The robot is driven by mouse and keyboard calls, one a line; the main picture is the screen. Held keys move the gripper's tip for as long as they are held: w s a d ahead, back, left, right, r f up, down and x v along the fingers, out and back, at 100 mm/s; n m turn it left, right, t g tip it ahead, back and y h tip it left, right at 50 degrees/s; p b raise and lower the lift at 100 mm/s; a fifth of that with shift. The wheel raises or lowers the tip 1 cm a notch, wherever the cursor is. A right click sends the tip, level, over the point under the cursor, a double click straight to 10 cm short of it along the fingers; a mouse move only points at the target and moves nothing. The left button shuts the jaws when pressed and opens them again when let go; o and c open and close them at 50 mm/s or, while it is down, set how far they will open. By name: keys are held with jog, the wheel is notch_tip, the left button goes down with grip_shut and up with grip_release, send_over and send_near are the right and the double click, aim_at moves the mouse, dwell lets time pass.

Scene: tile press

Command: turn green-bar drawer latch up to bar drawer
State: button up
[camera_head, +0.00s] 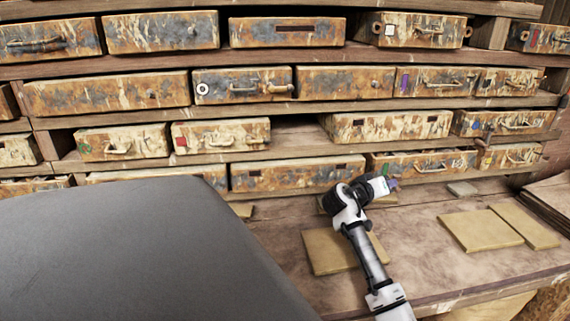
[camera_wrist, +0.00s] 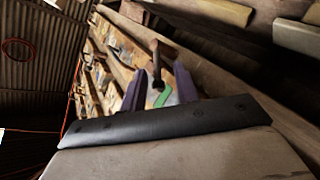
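The green-bar drawer (camera_head: 420,163) is in the lower right of the drawer wall in the head view, with a pale handle. Its green bar (camera_wrist: 163,95) shows in the wrist view between my finger pads. A dark bar with a rounded end, which looks like the latch (camera_wrist: 156,62), stands just beyond the pads. My gripper (camera_head: 391,184) is at the drawer's lower left front. In the wrist view its two purple fingers (camera_wrist: 160,88) are apart with nothing clearly held. I cannot tell whether they touch the latch.
A dark knobbed piece (camera_head: 484,140) projects near the shelf edge right of the drawer. Below lies a wooden bench (camera_head: 420,250) with flat tan tiles (camera_head: 480,230) and a small grey block (camera_head: 462,189). A large grey surface (camera_head: 130,250) fills the lower left.

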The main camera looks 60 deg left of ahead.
jog(key=s+t, duration=0.1)
jog(key=s, duration=0.3)
jog(key=s+d+f+n+b, duration=0.1)
jog(key=s, duration=0.4)
jog(key=s+t, duration=0.1)
jog(key=s, duration=0.3)
jog(key=shift+s+d+f+t+b, duration=0.15)
jog(key=shift+s+f+t+b, duration=0.15)
jog(key=shift+f+b, duration=0.1)
jog(key=s+a+r+n+g+y+b, duration=0.35)
jog(key=s+a+r+y, duration=0.25)
jog(key=s+y, duration=0.3)
jog(key=s+d+r+n+g+y+b, duration=0.2)
jog(key=s+r+n+g+y, duration=0.2)
jog(key=s+r+y, duration=0.4)
jog(key=shift+s+d+r+y, duration=0.25)
jog(key=shift+s+y, duration=0.1)
jog(key=shift+y, duration=0.55)
jog(key=shift+a, duration=0.1)
